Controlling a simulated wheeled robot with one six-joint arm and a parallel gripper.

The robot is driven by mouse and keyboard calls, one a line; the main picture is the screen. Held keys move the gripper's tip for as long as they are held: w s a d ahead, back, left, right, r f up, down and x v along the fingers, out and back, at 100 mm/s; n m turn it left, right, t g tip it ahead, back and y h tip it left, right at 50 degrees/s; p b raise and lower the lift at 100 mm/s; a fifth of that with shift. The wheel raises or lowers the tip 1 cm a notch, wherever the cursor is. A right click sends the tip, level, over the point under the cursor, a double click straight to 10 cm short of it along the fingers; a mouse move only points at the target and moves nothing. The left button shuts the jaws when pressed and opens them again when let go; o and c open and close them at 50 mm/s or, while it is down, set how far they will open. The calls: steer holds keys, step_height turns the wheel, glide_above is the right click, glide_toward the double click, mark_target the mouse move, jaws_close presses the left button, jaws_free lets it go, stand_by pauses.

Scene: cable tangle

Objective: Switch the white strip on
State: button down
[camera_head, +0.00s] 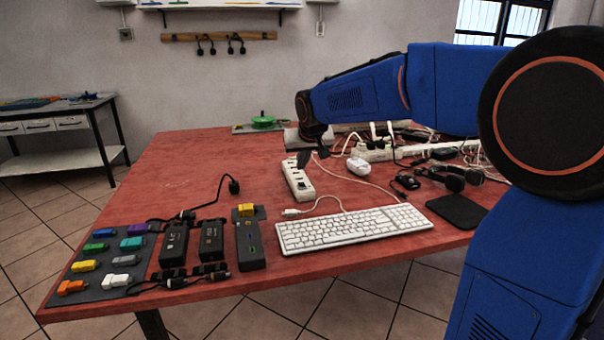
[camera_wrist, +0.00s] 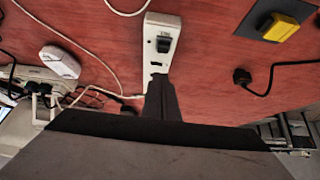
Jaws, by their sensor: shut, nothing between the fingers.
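The white strip (camera_head: 299,182) lies on the red table left of centre, with sockets along its top. In the wrist view the white strip (camera_wrist: 153,62) runs up from my fingertips, with a dark switch (camera_wrist: 163,45) near its upper end. I cannot tell which way the switch is set. My gripper (camera_head: 304,158) is over the far end of the strip. In the wrist view my gripper (camera_wrist: 160,78) is shut and empty, its tips below the switch and hiding the lower part of the strip. I cannot tell whether the tips touch it.
A white keyboard (camera_head: 352,229) lies right of the strip's near end. A white adapter (camera_head: 357,166) and tangled cables lie to its right. Another strip with plugs (camera_head: 375,153) lies behind. A black plug (camera_head: 234,187) and yellow block (camera_head: 246,210) are left, with red table free between.

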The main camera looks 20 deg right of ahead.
steer(key=v, duration=1)
steer(key=shift+s+d, duration=0.1)
steer(key=shift+s, duration=0.5)
steer(key=shift+f, duration=0.1)
glide_above(301, 183)
steer(key=s, duration=0.2)
step_height(301, 183, down, 8)
steer(key=shift+s+d+r, duration=0.1)
steer(key=shift+d, duration=0.05)
step_height(301, 183, down, 3)
steer(key=shift+s+f, duration=0.1)
steer(key=shift+s, duration=0.05)
steer(key=shift+f, duration=0.45)
